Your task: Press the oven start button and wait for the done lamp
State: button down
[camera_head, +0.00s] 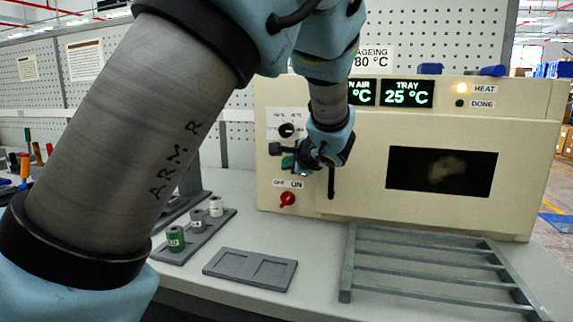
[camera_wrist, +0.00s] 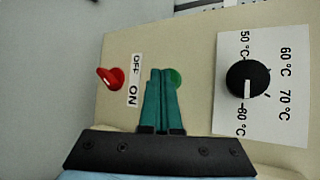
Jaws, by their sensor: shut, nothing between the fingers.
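The cream oven (camera_head: 400,210) stands on the bench. Its green start button (camera_wrist: 175,78) shows in the wrist view beside my fingertips, partly hidden by them. My gripper (camera_wrist: 161,72) is shut and empty, its green fingers at the panel. Whether they touch the button cannot be told. In the head view my gripper (camera_head: 303,165) is in front of the panel and hides the button. The DONE lamp (camera_head: 460,103) is dark green and looks unlit. The tray display (camera_head: 407,93) reads 25 °C.
A red OFF/ON switch (camera_head: 288,198) sits below the gripper, and a black temperature dial (camera_head: 287,130) above it. The door handle (camera_head: 331,182) is just to its right.

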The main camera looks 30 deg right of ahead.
dwell(0.5)
jog(key=shift+s+a+b, duration=0.55)
jog(key=shift+s+b, duration=0.05)
jog(key=shift+b, duration=0.05)
jog(key=shift+s+a+b, duration=1.15)
jog(key=shift+s+a, duration=0.55)
jog(key=shift+s, duration=0.15)
